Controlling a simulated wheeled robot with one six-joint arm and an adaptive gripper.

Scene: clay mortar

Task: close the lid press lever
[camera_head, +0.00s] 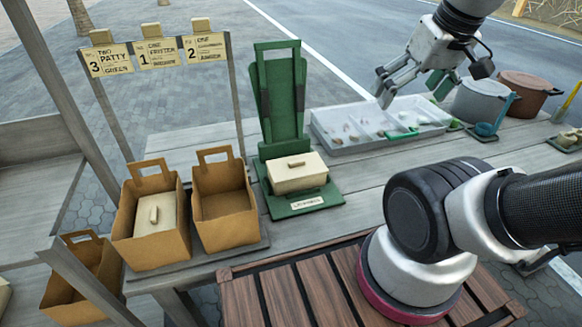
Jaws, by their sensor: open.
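The green lid press (287,110) stands upright at the middle of the wooden counter. Its tall lever frame is raised, with a crossbar at the top. A cream lidded box (297,172) with a small handle sits on the press base (308,204), in front of the upright part. A label is on the front of the base. My gripper (397,88) is open and empty, in the air to the right of the press, above the compartment tray. It is apart from the lever.
A clear compartment tray (340,140) with food bits and a green utensil lies right of the press. Two pots (480,102) stand behind at right. Brown paper bags (225,205) stand left, one holding a cream box (155,214). Order cards (158,53) hang on a frame at left.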

